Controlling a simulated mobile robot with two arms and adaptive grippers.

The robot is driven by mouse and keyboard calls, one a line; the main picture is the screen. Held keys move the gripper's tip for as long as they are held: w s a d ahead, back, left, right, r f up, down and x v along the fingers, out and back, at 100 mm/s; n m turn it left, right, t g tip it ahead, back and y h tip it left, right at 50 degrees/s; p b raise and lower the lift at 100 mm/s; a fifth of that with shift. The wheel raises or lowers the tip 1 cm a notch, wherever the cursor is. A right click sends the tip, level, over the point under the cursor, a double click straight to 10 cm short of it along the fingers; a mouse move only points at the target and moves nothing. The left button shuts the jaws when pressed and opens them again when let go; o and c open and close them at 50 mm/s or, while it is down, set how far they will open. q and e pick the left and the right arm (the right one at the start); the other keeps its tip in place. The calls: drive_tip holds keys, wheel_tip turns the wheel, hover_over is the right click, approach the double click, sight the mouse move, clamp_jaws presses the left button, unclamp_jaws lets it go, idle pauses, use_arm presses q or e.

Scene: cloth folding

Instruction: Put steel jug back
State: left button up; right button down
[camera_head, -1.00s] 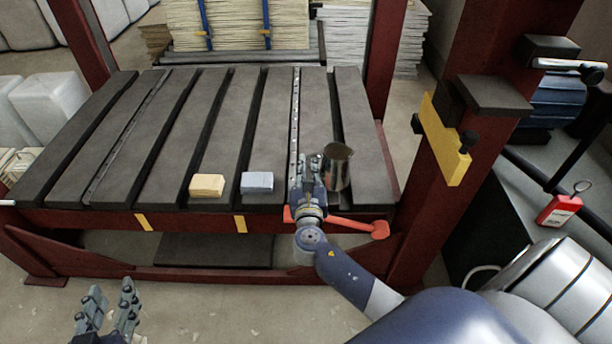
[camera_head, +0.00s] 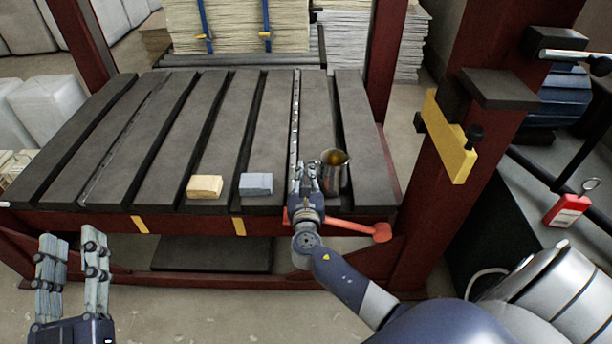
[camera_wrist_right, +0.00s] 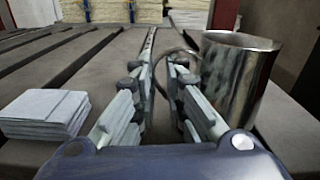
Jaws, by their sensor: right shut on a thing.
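The steel jug (camera_head: 336,181) is a shiny metal cup with a spout and an amber-looking inside. It is close to upright at the near right part of the slatted table (camera_head: 225,110). My right gripper (camera_head: 305,168) is at its left side, shut on the jug's handle. In the right wrist view the jug (camera_wrist_right: 238,80) is right of the gripper (camera_wrist_right: 163,62), and its thin handle loops between the fingers. I cannot tell whether its base touches the slat. My left gripper (camera_head: 71,243) is open and empty, in front of the table at lower left.
A pale yellow block (camera_head: 205,187) and a grey stack of small sheets (camera_head: 256,184) lie near the front edge, left of my right gripper. A red lever (camera_head: 360,228) sticks out along the front edge. A red post (camera_head: 440,140) with a yellow bracket (camera_head: 446,140) stands at right.

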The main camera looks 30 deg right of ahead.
use_arm(q)
drive_tip(key=shift+r, duration=0.15)
drive_tip(key=shift+s+r, duration=0.1)
use_arm(e)
drive_tip(key=c, duration=2.1)
unclamp_jaws()
drive_tip(key=shift+f, duration=0.1)
drive_tip(key=o, duration=0.5)
drive_tip(key=shift+c, duration=0.2)
use_arm(q)
drive_tip(key=shift+r+t, duration=0.1)
drive_tip(key=shift+t, duration=0.2)
